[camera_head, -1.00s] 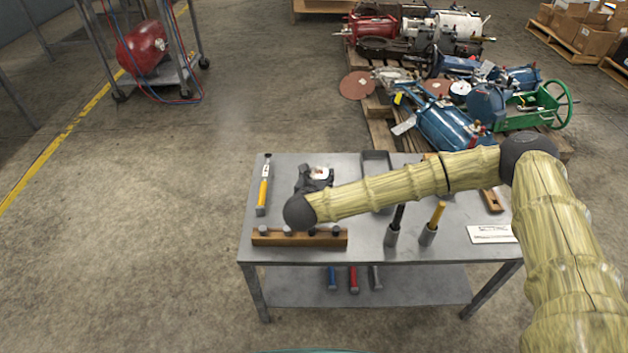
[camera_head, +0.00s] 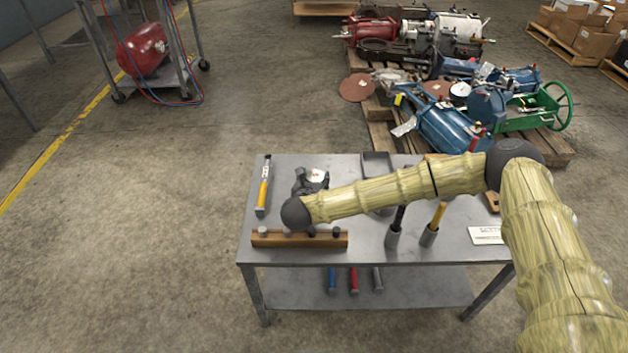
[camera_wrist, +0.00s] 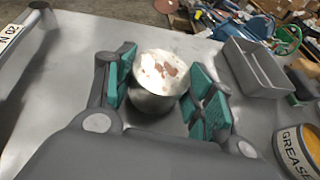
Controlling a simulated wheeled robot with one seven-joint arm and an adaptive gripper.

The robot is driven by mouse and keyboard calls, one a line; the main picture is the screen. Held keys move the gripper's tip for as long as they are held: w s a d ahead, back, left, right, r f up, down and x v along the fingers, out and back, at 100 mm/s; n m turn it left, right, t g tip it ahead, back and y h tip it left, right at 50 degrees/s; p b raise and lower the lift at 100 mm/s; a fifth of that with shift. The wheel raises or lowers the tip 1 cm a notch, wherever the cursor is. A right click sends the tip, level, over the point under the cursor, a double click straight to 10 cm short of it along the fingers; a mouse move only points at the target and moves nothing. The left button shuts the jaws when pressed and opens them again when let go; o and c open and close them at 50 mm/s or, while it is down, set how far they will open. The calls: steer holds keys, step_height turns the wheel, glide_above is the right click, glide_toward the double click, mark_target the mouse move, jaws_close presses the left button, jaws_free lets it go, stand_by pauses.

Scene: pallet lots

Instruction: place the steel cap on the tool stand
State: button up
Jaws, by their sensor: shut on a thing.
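The steel cap (camera_wrist: 158,84), round with a bright, blotchy top, is between the green-padded fingers of my gripper (camera_wrist: 165,88) in the wrist view. My gripper is shut on it. In the head view, my gripper (camera_head: 312,181) is over the back left of the grey metal tool stand (camera_head: 350,221), partly behind my arm. The stand's bare top (camera_wrist: 60,92) shows around the cap in the wrist view. Whether the cap touches the top or hangs just above it, I cannot tell.
A yellow-handled tool (camera_head: 263,188) lies left of my gripper. A wooden rack (camera_head: 300,239) lies along the front edge. A grey open tray (camera_wrist: 256,66) and a grease can (camera_wrist: 298,150) stand to the right. Two upright handles in grey cups, one yellow (camera_head: 438,214), stand further right.

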steer(key=o, duration=1.2)
steer(key=shift+f, duration=0.1)
steer(key=p+v, duration=0.1)
steer(key=v, duration=1.1)
